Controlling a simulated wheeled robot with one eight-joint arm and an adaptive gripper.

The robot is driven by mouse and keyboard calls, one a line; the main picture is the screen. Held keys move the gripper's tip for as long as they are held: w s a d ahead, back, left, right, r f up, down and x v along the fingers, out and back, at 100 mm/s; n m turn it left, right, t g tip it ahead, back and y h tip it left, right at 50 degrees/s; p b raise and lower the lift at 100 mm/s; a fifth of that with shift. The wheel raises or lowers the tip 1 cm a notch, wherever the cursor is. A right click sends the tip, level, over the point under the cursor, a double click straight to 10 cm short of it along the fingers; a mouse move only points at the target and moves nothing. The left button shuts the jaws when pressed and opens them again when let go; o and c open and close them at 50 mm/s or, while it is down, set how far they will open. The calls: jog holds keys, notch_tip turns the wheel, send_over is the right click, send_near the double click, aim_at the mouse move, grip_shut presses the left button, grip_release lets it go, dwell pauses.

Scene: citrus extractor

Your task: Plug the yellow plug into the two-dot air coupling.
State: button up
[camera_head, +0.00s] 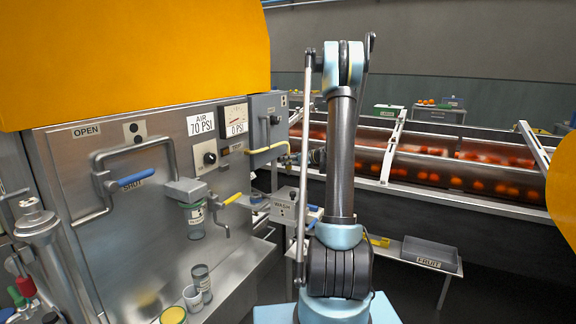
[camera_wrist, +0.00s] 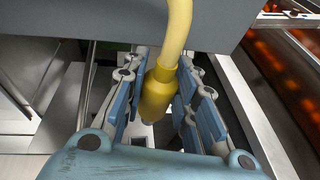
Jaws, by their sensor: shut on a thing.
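The yellow plug (camera_wrist: 157,95) is between the two blue-padded fingers of my gripper (camera_wrist: 155,110) in the wrist view. A yellow hose (camera_wrist: 180,30) runs from it toward the top of that view, up to a grey edge. In the head view my gripper (camera_head: 302,158) is small and partly behind my arm, beside the grey box (camera_head: 268,125) where the yellow hose (camera_head: 268,148) runs. I cannot make out the two-dot coupling's socket. The plug's tip is apart from anything I can clearly see.
The steel panel (camera_head: 100,165) carries a blue-handled valve (camera_head: 125,182), gauge (camera_head: 235,120) and filter bowl (camera_head: 194,220). A WASH box (camera_head: 285,207) juts out below the grey box. Conveyors with oranges (camera_head: 430,170) run behind my arm. A FRUIT tray (camera_head: 430,250) sits at lower right.

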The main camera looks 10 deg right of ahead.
jog(key=shift+r, duration=1)
